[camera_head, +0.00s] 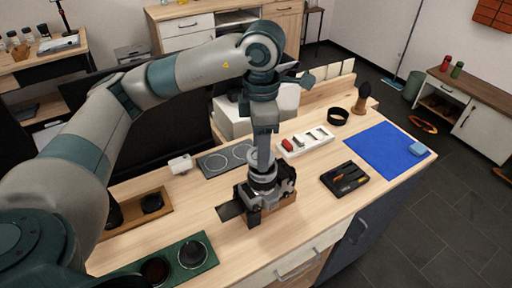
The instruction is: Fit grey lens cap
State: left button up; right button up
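My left arm reaches in from the left, and my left gripper (263,172) points down over the camera. The camera (283,184) is black and grey and sits on a small wooden block (280,213) near the table's front edge. A round grey part shows at the gripper's lower end, right at the top of the camera. I cannot tell whether it is the grey lens cap or part of the lens. The fingertips are too small and covered to tell whether they are open. My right gripper is not in view.
A green tray (213,258) with dark round pieces is at front left, a wooden tray (133,228) behind it. A grey mat (211,164) with circle outlines, white tray (308,146), black tool tray (345,180), black ring (338,117) and blue mat (378,153) surround the camera.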

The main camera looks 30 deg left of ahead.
pick_arm(q)
jog(key=shift+w+d+r+p, duration=0.1)
jog(key=shift+d+r+p, duration=0.15)
jog(key=shift+r, duration=0.25)
jog(key=shift+w+d+r+p, duration=0.1)
jog(key=shift+r+p, duration=0.25)
jog(key=shift+r, duration=0.1)
jog(key=shift+s+a+r, duration=0.1)
jog(key=shift+r, duration=0.25)
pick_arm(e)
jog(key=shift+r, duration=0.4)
